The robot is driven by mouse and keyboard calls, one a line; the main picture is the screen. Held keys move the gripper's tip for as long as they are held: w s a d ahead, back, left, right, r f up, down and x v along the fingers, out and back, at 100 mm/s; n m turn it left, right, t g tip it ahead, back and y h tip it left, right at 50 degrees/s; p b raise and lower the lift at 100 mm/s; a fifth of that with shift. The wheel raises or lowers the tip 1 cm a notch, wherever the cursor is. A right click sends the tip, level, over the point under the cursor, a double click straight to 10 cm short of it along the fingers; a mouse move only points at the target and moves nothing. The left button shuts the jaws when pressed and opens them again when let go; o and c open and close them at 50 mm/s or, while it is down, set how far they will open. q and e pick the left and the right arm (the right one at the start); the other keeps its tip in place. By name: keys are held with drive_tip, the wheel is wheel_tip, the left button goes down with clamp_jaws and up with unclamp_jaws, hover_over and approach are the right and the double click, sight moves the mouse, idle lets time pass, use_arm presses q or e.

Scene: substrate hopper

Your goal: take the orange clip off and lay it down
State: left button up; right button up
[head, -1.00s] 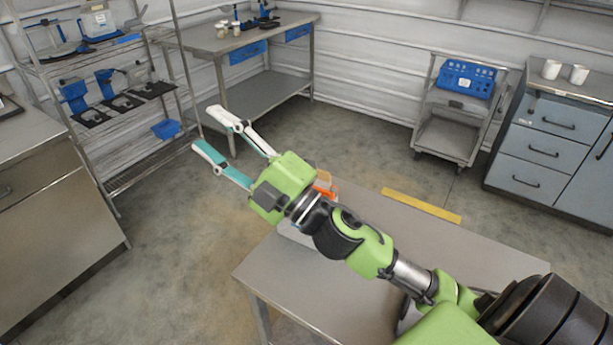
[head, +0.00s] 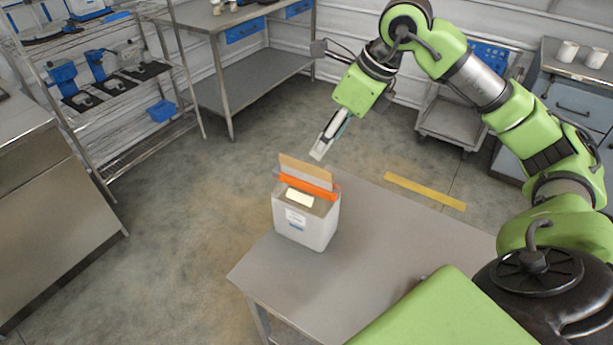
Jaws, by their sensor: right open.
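The orange clip (head: 307,186) is a long bar across the top of a white hopper box (head: 306,226). It sits at the foot of an upright tan flap (head: 305,170), and I cannot tell how firmly it grips. The box stands upright at the left end of the grey table (head: 390,245) and has a label on its front. My right gripper (head: 318,154) points down just above and behind the flap, apart from the clip. Its fingers show nearly edge-on, open, with nothing seen between them. My left gripper is out of view.
The table is clear to the right of the box. A yellow strip (head: 424,190) lies on the floor behind it. Shelving (head: 110,90), a workbench (head: 225,25) and a cart (head: 445,125) stand farther back. A steel cabinet (head: 60,190) is at the left.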

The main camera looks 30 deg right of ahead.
sight(311, 177)
drive_tip(key=x, duration=0.5)
drive_tip(key=d+p+x, duration=0.1)
drive_tip(key=x, duration=0.2)
drive_tip(key=shift+s+f, duration=0.1)
drive_tip(key=shift+f, duration=0.05)
drive_tip(key=shift+a+f, duration=0.2)
drive_tip(key=shift+f, duration=0.35)
drive_tip(key=x, duration=0.1)
drive_tip(key=p+x, duration=0.1)
drive_tip(key=x, duration=0.1)
drive_tip(key=shift+s+f+p, duration=0.2)
drive_tip(key=shift+f+p, duration=0.1)
drive_tip(key=shift+p, duration=0.1)
drive_tip(key=shift+w+f, duration=0.2)
drive_tip(key=shift+f, duration=0.3)
drive_tip(key=c, duration=1.2)
